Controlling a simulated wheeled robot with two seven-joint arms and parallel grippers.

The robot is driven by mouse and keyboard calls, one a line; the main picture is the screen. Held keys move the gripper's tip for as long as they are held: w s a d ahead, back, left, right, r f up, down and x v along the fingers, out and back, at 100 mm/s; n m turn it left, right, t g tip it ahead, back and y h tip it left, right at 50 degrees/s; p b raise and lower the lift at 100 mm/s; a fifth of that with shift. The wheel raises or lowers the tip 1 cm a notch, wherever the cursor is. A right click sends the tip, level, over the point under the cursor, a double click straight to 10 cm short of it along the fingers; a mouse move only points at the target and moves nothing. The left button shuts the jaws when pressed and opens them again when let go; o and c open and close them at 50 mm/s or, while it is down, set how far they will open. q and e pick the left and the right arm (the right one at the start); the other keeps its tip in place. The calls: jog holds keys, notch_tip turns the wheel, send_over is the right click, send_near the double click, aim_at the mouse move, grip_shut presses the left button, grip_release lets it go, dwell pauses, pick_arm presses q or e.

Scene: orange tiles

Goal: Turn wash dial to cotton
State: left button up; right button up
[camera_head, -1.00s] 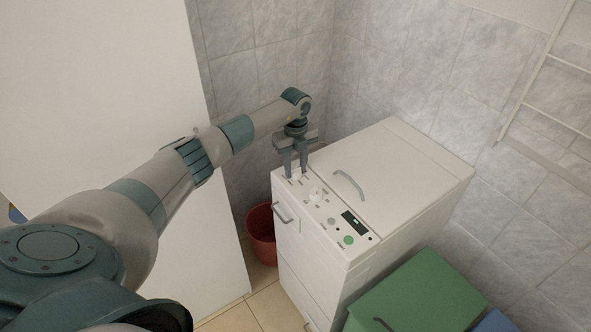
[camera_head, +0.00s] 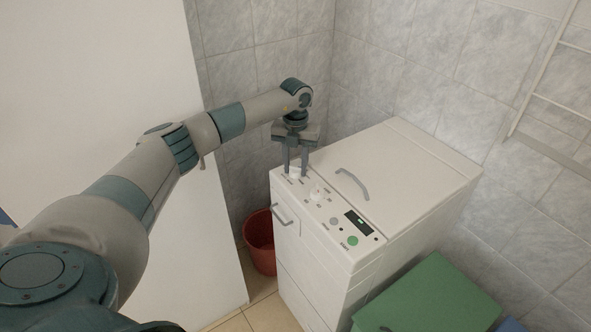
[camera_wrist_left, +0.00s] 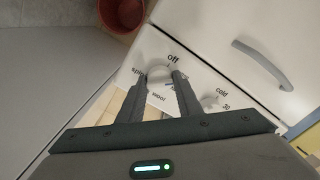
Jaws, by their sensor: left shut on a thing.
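The white wash dial (camera_wrist_left: 158,73) is at the left end of the washing machine's control panel, with "off", "wool" and a partly covered "spin" label around it in the left wrist view. No "cotton" label is readable. My left gripper (camera_head: 296,172) points down at this dial, and its fingers are shut on the dial's sides. The fingertips (camera_wrist_left: 161,80) also show in the left wrist view. The dial's pointer direction is hard to tell. The white washing machine (camera_head: 425,160) stands against the tiled wall. My right gripper is not in view.
A second white dial (camera_head: 317,194), with "cold" and "30" labels, sits close beside the wash dial. A lid handle (camera_head: 352,183), a green button (camera_head: 352,240) and a small display (camera_head: 357,222) are nearby. A red bucket (camera_head: 261,243) and a green box (camera_head: 430,300) stand beside the machine.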

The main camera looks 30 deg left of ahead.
pick_arm(q)
jog(key=shift+r, duration=0.1)
dwell(0.4)
jog(key=o, duration=1)
jog(key=shift+o, duration=0.2)
jog(key=shift+r, duration=0.1)
